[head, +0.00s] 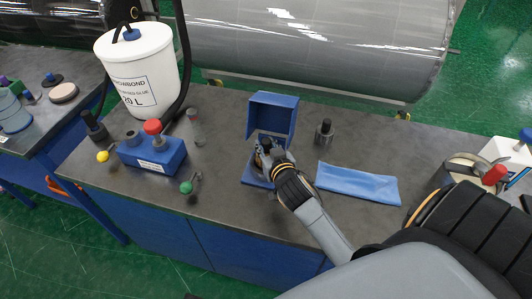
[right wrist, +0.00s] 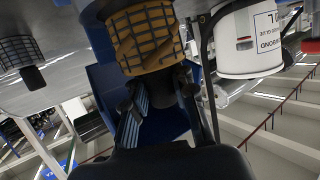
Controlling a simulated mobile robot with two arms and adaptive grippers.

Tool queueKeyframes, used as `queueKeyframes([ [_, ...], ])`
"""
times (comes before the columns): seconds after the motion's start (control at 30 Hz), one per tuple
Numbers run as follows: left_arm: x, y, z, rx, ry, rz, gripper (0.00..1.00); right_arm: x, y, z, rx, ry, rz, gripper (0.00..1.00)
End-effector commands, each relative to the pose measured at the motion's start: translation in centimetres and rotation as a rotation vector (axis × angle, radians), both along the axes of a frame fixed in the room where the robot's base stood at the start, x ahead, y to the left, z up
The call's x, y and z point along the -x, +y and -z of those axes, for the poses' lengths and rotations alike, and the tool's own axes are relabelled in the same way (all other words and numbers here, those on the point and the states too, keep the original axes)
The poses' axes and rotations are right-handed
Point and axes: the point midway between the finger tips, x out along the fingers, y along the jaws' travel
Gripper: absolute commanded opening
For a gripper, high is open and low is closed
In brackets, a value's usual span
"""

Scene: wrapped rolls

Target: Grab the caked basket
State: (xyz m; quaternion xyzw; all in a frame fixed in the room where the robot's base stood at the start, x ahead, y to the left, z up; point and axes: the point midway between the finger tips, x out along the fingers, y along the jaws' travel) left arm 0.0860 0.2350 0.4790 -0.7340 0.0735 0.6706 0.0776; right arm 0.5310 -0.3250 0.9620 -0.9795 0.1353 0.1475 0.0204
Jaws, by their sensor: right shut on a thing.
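The caked basket (right wrist: 143,38) is a round mesh cup with brown matter filling its black grid, large at the top of the right wrist view. My right gripper (right wrist: 160,92) is shut on the dark part at the basket's end. In the head view my right gripper (head: 266,158) reaches into the front of a blue open-fronted stand (head: 273,112) on the grey bench; the gripper and wrist largely hide the basket there. I cannot tell whether the basket touches the stand. My left gripper is not in view.
A second, dark mesh basket (head: 324,132) stands right of the stand, beside a blue cloth (head: 358,184). A blue block (head: 152,157) with a red-topped item, a green ball (head: 186,187) and a white glue bucket (head: 139,70) are at left. A large roll lies behind.

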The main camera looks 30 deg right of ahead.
Motion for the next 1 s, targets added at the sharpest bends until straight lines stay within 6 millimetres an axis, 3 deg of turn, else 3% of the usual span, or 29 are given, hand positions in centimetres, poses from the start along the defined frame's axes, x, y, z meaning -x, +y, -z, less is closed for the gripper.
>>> queueKeyframes([
  [0.3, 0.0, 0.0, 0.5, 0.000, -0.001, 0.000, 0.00, 5.0, 0.6, -5.7, 0.000, -0.003, 0.000, 0.00],
  [0.6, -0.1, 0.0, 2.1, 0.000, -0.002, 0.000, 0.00, 11.9, 1.3, -8.5, -0.001, 0.002, 0.000, 0.00],
  [0.7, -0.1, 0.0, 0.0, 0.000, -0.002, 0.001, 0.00, 12.7, 1.4, -9.6, -0.002, 0.006, 0.001, 0.00],
  [1.0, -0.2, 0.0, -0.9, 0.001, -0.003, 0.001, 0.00, 13.8, 1.6, -9.7, 0.000, 0.001, 0.000, 0.00],
])
